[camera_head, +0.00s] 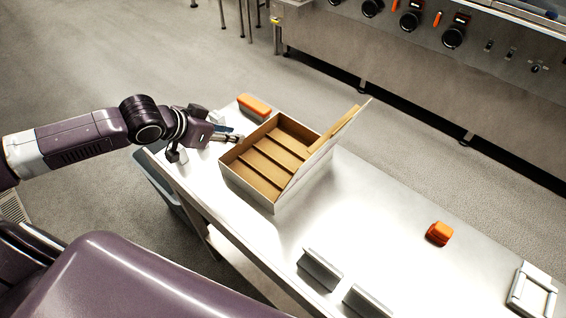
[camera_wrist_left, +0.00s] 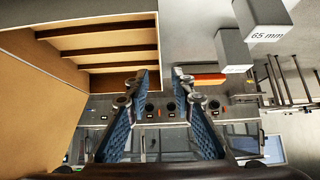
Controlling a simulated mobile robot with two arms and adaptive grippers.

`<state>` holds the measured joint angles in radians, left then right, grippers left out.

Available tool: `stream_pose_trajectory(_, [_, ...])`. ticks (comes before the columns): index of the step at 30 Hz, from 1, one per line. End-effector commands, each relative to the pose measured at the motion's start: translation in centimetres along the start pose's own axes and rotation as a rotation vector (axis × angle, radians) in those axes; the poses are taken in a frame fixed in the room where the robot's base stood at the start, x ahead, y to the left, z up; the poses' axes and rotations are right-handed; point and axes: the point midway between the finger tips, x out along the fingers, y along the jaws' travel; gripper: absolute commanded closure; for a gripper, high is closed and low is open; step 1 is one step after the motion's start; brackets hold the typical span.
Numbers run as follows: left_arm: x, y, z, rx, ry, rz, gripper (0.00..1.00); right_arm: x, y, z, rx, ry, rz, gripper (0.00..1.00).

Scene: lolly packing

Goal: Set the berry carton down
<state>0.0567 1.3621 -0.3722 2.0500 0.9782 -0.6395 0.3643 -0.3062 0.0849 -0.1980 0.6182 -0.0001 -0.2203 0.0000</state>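An open carton (camera_head: 233,177), white outside and brown inside, rests on the steel table, its lid (camera_head: 325,150) tilted up on the right. Its long compartments look empty; I see no berry marking. My left gripper (camera_head: 238,138) is at the carton's far left corner. In the left wrist view the blue-padded fingers (camera_wrist_left: 160,75) are apart, with the carton's wall edge showing between the tips. Its compartments (camera_wrist_left: 105,48) lie to the left there. I cannot tell whether the fingers touch the wall. My right gripper is not in view.
An orange block (camera_head: 254,105) lies behind the carton; another orange item (camera_head: 439,233) sits to the right on the table (camera_head: 370,210). Metal holders (camera_head: 320,268) stand at the front edge, a white frame (camera_head: 532,292) at far right. A grey block marked 65 mm (camera_wrist_left: 262,18) is near the gripper.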

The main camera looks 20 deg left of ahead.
Motion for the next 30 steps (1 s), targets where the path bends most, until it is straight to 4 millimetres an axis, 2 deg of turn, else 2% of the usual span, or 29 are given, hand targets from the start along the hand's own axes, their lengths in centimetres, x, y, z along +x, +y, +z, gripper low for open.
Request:
stream_pose_trajectory(1, [0.5, 0.0, 0.4, -0.001, 0.001, 0.0, 0.78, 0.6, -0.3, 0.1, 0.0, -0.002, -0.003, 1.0])
stream_pose_trajectory(12, [2.9, 0.0, 0.2, -0.001, 0.001, 0.0, 0.78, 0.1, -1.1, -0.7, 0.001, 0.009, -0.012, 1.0])
stream_pose_trajectory(17, [3.9, 0.0, 0.0, -0.003, 0.002, 0.001, 0.78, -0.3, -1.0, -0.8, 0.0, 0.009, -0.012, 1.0])
stream_pose_trajectory(25, [7.3, 0.0, -0.1, -0.003, 0.001, 0.001, 0.78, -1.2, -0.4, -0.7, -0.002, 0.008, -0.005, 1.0])
stream_pose_trajectory(30, [8.1, -0.1, 0.0, 0.002, 0.0, -0.001, 0.78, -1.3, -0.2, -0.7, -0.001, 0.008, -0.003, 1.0])
